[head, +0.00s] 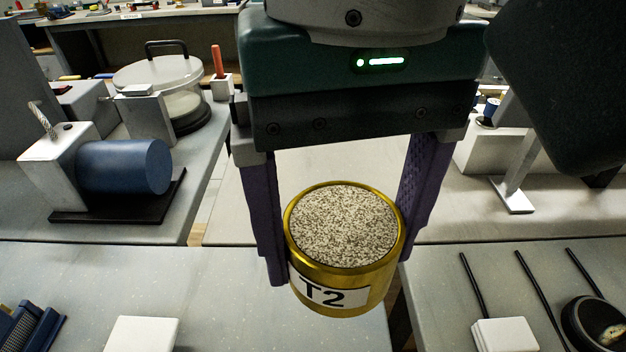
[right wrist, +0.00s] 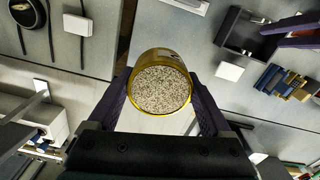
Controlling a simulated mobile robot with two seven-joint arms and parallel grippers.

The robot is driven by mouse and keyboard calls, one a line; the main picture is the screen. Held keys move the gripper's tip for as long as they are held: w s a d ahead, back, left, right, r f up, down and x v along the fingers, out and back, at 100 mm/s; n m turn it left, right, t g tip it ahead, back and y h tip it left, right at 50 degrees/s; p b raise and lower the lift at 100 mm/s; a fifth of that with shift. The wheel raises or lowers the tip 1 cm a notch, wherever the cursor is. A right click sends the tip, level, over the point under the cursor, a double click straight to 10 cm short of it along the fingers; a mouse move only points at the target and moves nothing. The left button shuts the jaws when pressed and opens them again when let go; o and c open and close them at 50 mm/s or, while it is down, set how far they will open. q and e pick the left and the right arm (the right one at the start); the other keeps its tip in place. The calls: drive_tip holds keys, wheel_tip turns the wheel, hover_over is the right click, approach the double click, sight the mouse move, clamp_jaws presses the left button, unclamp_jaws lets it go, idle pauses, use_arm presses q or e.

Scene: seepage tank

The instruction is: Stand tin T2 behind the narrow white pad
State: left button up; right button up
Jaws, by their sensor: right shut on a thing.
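Tin T2 (head: 338,290) is a gold, round tin with a speckled grainy top and a white T2 label. My right gripper (head: 340,245) is shut on its sides and holds it upright above the gap between two benches. It also shows in the right wrist view (right wrist: 160,92), between the purple fingers. A long, narrow white pad (right wrist: 187,4) lies at the top edge of the right wrist view, partly cut off.
A small white block (head: 143,334) stands on the near left bench, and another (head: 505,335) on the near right bench beside black rods. A dark open tray (right wrist: 245,35) lies near my left gripper. A blue motor (head: 125,167) and a glass-lidded vessel (head: 170,85) stand farther left.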

sight(309, 291)
drive_tip(key=f, duration=0.1)
drive_tip(key=a+f+b, duration=0.1)
drive_tip(key=s+a+f+b, duration=0.1)
drive_tip(key=f, duration=0.1)
drive_tip(key=shift+s, duration=0.1)
use_arm(q)
wheel_tip(309, 291, down, 5)
drive_tip(key=shift+a+r+b, duration=0.1)
drive_tip(key=shift+r+b, duration=0.05)
drive_tip(key=shift+b, duration=1.05)
use_arm(e)
wheel_tip(309, 291, down, 12)
drive_tip(key=shift+d+f, duration=0.1)
use_arm(q)
drive_tip(key=shift+w+f+b, duration=0.1)
drive_tip(key=shift+f+b, duration=0.45)
use_arm(e)
wheel_tip(309, 291, down, 4)
drive_tip(key=shift+f, duration=0.45)
